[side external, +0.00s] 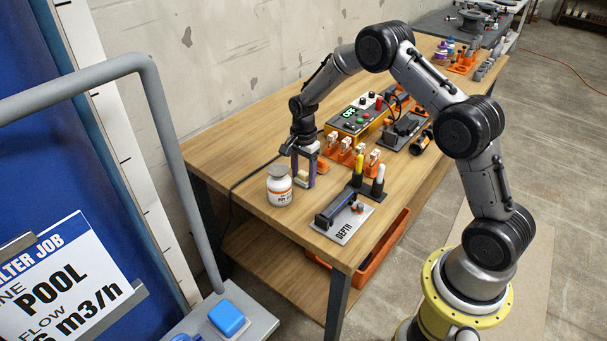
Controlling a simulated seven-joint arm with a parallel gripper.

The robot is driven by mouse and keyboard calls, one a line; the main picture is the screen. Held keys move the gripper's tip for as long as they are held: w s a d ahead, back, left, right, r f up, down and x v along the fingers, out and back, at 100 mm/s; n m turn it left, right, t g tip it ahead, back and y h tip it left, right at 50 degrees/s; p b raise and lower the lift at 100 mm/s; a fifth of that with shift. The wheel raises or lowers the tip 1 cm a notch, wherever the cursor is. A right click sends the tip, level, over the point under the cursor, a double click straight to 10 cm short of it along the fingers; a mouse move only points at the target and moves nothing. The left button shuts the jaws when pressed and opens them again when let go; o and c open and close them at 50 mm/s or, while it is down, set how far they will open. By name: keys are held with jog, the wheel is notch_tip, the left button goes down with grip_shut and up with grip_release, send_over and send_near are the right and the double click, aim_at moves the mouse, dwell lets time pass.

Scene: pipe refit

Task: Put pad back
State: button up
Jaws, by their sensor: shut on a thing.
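My gripper (303,178) points down at the left part of the wooden bench, just behind a white jar. Its purple fingers are shut on a small pale tan block (303,177), which looks like the pad. The block is low, close to the bench top; I cannot tell whether it touches. An orange holder (322,167) shows just right of the fingers, partly hidden by them.
Orange holders with pale blocks (345,149), a yellow and a white marker (378,181), a depth gauge plate (343,222) and a control box (352,120) stand to the right. The wooden bench (232,150) is clear at left.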

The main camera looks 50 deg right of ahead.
jog(key=shift+f, duration=0.1)
jog(key=o, duration=1.2)
notch_tip(320, 180, up, 13)
notch_tip(320, 180, up, 7)
jog(key=n+t, duration=0.1)
jog(key=n, duration=0.2)
send_over(304, 173)
jog(key=s+a, duration=0.3)
jog(key=s, duration=0.1)
jog(key=s+a+r+n+t, duration=0.25)
jog(key=s+r+n, duration=0.25)
jog(key=s+r, duration=0.3)
jog(key=s+a+n, duration=0.1)
jog(key=s+n, duration=0.2)
jog(key=s, duration=0.3)
jog(key=s+a+n+t, duration=0.1)
jog(key=s+a+n, duration=0.1)
jog(key=s, duration=0.5)
jog(key=s+a+n+t, duration=0.1)
jog(key=s+a+n, duration=0.1)
jog(key=s+n, duration=0.3)
jog(key=shift+s+f, duration=0.1)
jog(key=shift+s, duration=0.9)
